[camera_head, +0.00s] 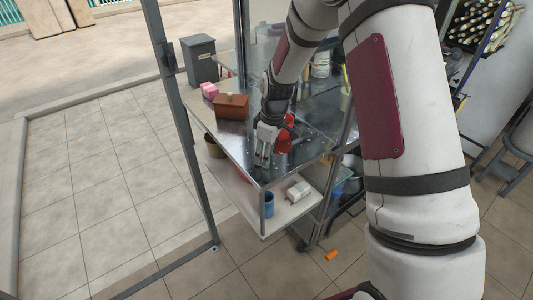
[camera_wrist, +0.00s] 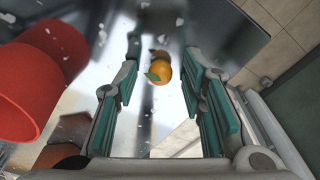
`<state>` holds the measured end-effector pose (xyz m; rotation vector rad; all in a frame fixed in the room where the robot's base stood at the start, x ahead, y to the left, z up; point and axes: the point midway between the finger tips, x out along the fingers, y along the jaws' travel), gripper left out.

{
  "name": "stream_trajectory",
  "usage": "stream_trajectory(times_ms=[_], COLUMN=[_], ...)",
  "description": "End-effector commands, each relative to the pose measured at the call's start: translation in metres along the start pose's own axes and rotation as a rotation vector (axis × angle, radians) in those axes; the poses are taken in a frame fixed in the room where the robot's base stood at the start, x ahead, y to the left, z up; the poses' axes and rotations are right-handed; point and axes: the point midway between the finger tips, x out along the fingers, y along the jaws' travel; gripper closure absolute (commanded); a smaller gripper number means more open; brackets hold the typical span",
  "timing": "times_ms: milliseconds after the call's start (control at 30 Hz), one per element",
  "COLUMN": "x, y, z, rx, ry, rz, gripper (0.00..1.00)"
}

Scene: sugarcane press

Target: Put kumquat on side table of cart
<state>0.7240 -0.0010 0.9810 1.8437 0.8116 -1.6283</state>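The kumquat (camera_wrist: 159,72) is a small orange fruit with a green leaf. In the wrist view it lies between my gripper's (camera_wrist: 163,60) two teal-padded fingers, with a gap on each side, so the gripper is open around or above it. I cannot tell its exact height over the fruit. In the head view my gripper (camera_head: 262,158) points down over the shiny metal side table (camera_head: 235,145) of the cart, near its front edge. The kumquat is hidden there.
A red object (camera_head: 284,137) stands close beside my gripper; a large red cylinder (camera_wrist: 40,75) fills the wrist view's left. A brown box (camera_head: 231,107) and pink item (camera_head: 209,90) sit further back. A lower shelf (camera_head: 260,215) holds a blue cup (camera_head: 269,204). An orange object (camera_head: 331,255) lies on the floor.

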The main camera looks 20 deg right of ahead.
Motion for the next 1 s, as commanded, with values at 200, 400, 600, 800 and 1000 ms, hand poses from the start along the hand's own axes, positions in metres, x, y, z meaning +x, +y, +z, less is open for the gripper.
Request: stream_trajectory(times_ms=[200, 400, 600, 800, 1000], x=[-0.012, -0.049, -0.089, -0.115, -0.136], y=[0.001, 0.002, 0.002, 0.001, -0.005], z=[-0.001, -0.002, -0.001, -0.001, 0.002], rx=[0.000, 0.000, 0.001, 0.000, 0.019], ry=[0.003, 0.004, 0.003, 0.001, 0.004], rz=[0.003, 0.004, 0.004, 0.002, 0.015], gripper=[0.63, 0.63, 0.63, 0.63, 0.63])
